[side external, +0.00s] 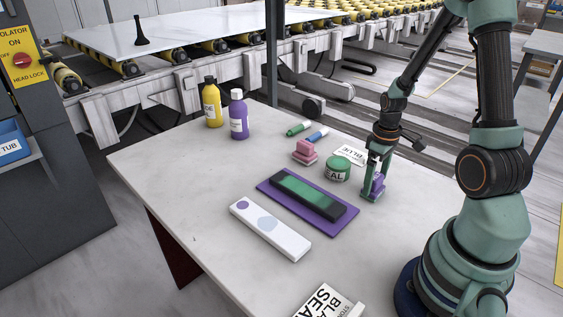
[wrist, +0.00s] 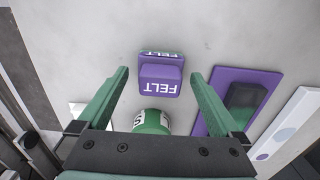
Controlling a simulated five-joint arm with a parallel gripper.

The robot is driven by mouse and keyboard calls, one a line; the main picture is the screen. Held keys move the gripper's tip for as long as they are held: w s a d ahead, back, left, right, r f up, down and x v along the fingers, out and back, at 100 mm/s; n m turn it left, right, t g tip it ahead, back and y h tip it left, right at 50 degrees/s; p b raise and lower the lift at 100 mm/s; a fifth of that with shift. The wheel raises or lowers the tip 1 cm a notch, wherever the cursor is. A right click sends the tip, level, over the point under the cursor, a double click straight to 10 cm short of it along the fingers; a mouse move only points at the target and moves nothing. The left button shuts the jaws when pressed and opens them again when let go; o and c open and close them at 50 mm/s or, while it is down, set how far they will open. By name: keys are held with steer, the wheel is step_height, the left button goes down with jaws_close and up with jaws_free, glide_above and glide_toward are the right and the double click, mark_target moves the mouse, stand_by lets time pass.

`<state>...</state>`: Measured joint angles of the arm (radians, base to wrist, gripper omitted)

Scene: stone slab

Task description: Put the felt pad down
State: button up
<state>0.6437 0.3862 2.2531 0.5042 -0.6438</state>
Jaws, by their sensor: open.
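The felt pad (wrist: 160,80) is a purple block with a white FELT label. In the wrist view it lies between the two fingers of my gripper (wrist: 159,74), with a visible gap on each side. In the side external view the pad (side external: 378,186) appears at table level at my gripper's fingertips (side external: 372,188), partly hidden by the fingers. My gripper is open and not closed on the pad.
A green jar (side external: 337,169) stands close by, left of the pad. A purple mat (side external: 345,229) carries a dark and green block. A white strip (side external: 287,243), a pink block (side external: 305,154), and yellow and purple bottles (side external: 238,122) stand farther left. The slab's left part is clear.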

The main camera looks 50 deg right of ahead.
mark_target(376, 176)
step_height(376, 176, up, 10)
steer(key=shift+f, duration=0.1)
steer(key=w+a+r+t, duration=0.1)
steer(key=a+r+t, duration=0.1)
steer(key=a+r, duration=0.4)
steer(key=w+a+r+t, duration=0.1)
steer(key=a+r+t, duration=0.2)
steer(key=a, duration=1)
step_height(376, 176, up, 4)
steer(key=shift+w+a+f+t, duration=0.2)
steer(key=shift+w+a+t, duration=0.05)
steer(key=shift+t, duration=0.05)
